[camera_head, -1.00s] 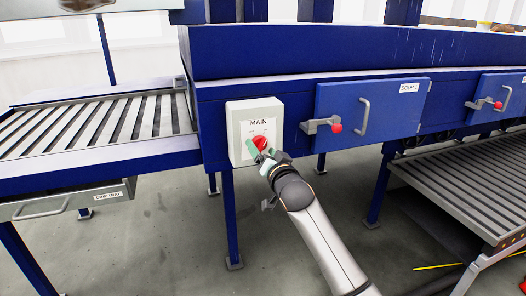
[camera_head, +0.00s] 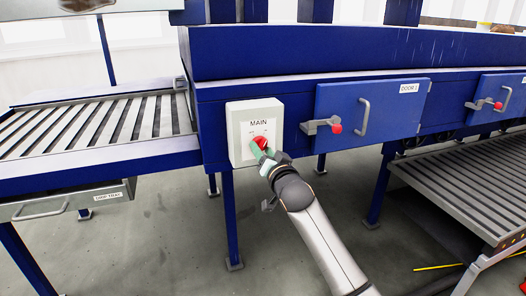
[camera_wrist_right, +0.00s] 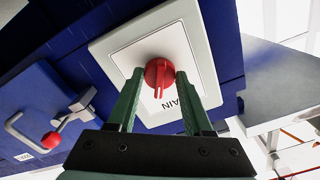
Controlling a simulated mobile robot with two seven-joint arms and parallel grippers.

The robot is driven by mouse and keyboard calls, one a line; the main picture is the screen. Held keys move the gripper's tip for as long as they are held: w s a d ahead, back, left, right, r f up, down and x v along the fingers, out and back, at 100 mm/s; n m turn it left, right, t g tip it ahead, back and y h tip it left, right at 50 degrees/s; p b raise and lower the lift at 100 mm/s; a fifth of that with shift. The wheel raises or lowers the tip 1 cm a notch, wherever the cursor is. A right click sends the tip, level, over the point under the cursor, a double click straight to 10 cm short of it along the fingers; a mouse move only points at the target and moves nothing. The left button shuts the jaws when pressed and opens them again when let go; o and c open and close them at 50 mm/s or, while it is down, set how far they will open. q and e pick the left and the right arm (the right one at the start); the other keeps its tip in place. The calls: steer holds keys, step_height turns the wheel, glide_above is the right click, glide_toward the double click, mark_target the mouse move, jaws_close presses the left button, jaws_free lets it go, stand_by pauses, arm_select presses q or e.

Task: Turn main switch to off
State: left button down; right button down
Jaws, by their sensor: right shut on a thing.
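The main switch is a red round knob (camera_head: 260,142) on a pale box (camera_head: 238,150) labelled MAIN, on the front of the blue machine. In the right wrist view the knob (camera_wrist_right: 159,73) has a pale mark on it pointing to the bottom of the picture. My right gripper (camera_wrist_right: 157,78) has its green fingers on both sides of the knob and is shut on it. In the head view the right gripper (camera_head: 263,152) partly covers the knob and the small print near it. My left gripper is not in view.
Right of the box is a blue door (camera_head: 375,108) with a red-tipped latch (camera_head: 325,126) and a grey handle (camera_head: 362,117). A second latched door (camera_head: 503,98) is farther right. A roller conveyor (camera_head: 95,125) and a drip tray (camera_head: 70,204) are at the left.

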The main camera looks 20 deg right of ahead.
steer(key=shift+r+n+p, duration=0.1)
steer(key=shift+n+p, duration=1.2)
steer(key=shift+d+n+p, duration=0.1)
steer(key=shift+n+p, duration=0.25)
steer(key=shift+n, duration=0.05)
steer(key=shift+n+p, duration=0.3)
steer(key=shift+n, duration=0.2)
steer(key=shift+n+p, duration=0.3)
steer(key=shift+n, duration=0.2)
steer(key=n+p, duration=0.1)
steer(key=n, duration=0.1)
steer(key=shift+n, duration=0.3)
steer(key=n+p, duration=0.1)
steer(key=n, duration=0.2)
steer(key=shift+d+p, duration=0.1)
steer(key=shift+p, duration=0.25)
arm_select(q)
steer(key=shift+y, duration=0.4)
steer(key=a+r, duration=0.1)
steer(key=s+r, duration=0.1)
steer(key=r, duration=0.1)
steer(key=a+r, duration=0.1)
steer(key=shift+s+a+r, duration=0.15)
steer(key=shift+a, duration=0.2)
arm_select(e)
steer(key=shift+n, duration=0.4)
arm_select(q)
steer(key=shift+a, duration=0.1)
